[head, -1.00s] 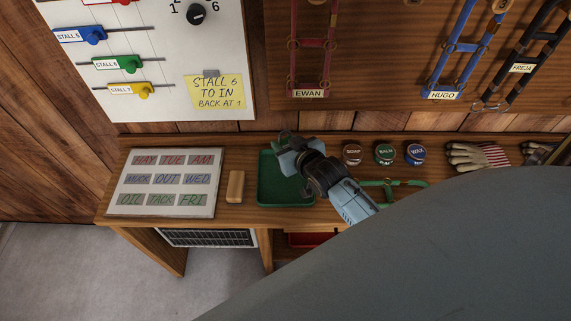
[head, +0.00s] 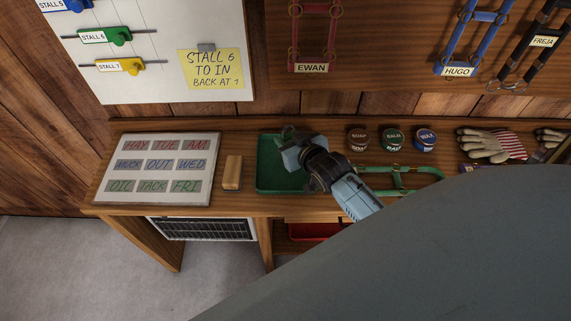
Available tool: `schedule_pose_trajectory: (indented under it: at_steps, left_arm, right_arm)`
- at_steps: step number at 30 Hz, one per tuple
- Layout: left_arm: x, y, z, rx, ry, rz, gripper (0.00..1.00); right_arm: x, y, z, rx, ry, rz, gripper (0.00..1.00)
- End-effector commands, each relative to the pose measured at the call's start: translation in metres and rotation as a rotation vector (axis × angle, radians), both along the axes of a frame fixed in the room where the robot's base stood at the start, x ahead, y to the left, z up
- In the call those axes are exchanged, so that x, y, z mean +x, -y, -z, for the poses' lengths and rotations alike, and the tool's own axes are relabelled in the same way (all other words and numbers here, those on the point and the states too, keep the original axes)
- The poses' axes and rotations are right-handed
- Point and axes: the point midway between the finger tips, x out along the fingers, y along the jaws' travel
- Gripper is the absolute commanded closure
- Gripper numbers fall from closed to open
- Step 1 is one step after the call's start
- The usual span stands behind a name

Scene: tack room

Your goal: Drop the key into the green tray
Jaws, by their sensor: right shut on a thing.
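The green tray (head: 265,180) lies on the wooden bench, left of the middle of the head view. My right gripper (head: 290,146) reaches in from the lower right and is over the back part of the tray, hiding some of it. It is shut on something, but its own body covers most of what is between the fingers. The key cannot be made out clearly, and I see no key on the bare part of the tray or on the bench. My left gripper is not in view.
A wooden block (head: 232,173) and a white word board (head: 155,170) lie left of the tray. Several round tins, such as the soap tin (head: 358,139), green straps (head: 415,172) and gloves (head: 490,145) lie to the right. The wall rises behind the bench.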

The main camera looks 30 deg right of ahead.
Motion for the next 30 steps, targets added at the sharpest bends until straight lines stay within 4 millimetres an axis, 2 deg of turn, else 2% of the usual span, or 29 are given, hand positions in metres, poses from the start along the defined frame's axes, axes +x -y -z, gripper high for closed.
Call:
schedule_pose_trajectory:
  at_steps: [6, 7, 12, 23, 26, 30]
  left_arm:
    - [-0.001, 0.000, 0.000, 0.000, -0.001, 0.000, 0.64]
    - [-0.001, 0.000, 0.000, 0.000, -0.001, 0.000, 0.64]
    - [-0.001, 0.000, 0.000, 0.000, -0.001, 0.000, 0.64]
    - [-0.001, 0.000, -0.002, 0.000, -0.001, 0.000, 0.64]
    - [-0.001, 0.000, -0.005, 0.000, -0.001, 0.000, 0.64]
    - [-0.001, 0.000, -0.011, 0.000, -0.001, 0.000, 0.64]
  right_arm:
    - [0.000, 0.000, -0.001, -0.001, 0.001, 0.000, 0.86]
    - [0.000, 0.000, -0.001, -0.001, 0.001, 0.000, 0.62]
    - [0.000, 0.000, -0.001, -0.001, 0.001, 0.000, 0.39]
    - [-0.004, 0.000, -0.002, 0.000, -0.001, 0.000, 0.39]
    - [-0.015, -0.001, -0.007, 0.000, -0.001, 0.000, 0.39]
    - [-0.041, -0.002, -0.017, 0.000, -0.003, 0.000, 0.39]
